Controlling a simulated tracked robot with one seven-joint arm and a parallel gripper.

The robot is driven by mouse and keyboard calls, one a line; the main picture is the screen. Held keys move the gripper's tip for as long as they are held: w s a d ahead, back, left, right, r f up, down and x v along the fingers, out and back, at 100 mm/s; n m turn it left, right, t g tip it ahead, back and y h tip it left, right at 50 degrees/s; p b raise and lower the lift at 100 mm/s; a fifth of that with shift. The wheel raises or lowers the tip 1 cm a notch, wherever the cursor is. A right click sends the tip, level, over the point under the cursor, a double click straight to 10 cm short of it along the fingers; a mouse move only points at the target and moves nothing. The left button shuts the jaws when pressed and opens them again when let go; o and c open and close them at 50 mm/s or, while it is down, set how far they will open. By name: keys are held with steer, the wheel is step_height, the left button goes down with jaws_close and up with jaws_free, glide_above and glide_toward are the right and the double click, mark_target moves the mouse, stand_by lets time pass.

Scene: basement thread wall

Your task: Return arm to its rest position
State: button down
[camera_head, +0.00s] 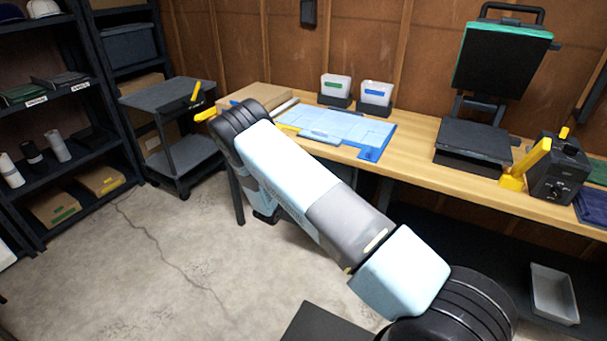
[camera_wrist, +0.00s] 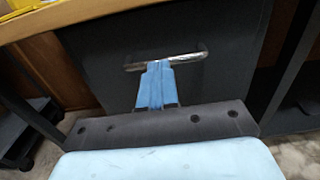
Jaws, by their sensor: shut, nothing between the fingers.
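My gripper (camera_wrist: 158,68) shows in the wrist view, its two light-blue fingers together with nothing between them. The fingertips overlap a silver bar handle (camera_wrist: 192,54) on a dark panel (camera_wrist: 225,30) below a wooden edge. I cannot tell whether they touch the handle. In the head view my arm (camera_head: 290,175) stretches from the lower right to the upper left, in front of the workbench (camera_head: 420,165). The gripper itself is hidden there behind the arm.
On the workbench are a blue mat (camera_head: 345,130), two white bins (camera_head: 375,93), a heat press (camera_head: 475,138) and a dark control box (camera_head: 558,168). A grey cart (camera_head: 165,95) and dark shelves (camera_head: 75,155) stand left. The concrete floor (camera_head: 170,260) between is clear.

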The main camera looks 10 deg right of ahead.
steer(key=s+d+r+m+g, duration=0.4)
steer(key=s+d+r+m, duration=0.2)
steer(key=r, duration=0.5)
steer(key=s+d+r+m+g, duration=0.4)
steer(key=s+d+r+m, duration=0.15)
steer(key=r, duration=0.45)
steer(key=s+d+r+m+g, duration=0.45)
steer(key=s+r+m, duration=0.2)
steer(key=r, duration=0.45)
steer(key=s+d+r+m+y, duration=0.1)
steer(key=s+r+m+y, duration=0.2)
steer(key=s+r, duration=0.35)
steer(key=s+d+r+m+y, duration=0.1)
steer(key=s+r+m+y, duration=0.15)
steer(key=s, duration=0.75)
steer(key=s+a+r+m+t+y, duration=0.1)
steer(key=s+a+r+m+y, duration=0.1)
steer(key=s, duration=0.6)
steer(key=s+a+r+m+t+y, duration=0.2)
steer(key=s+r+m+y, duration=0.1)
steer(key=s, duration=0.6)
steer(key=shift+a+r, duration=0.2)
steer(key=shift+r, duration=0.25)
steer(key=shift+t, duration=0.25)
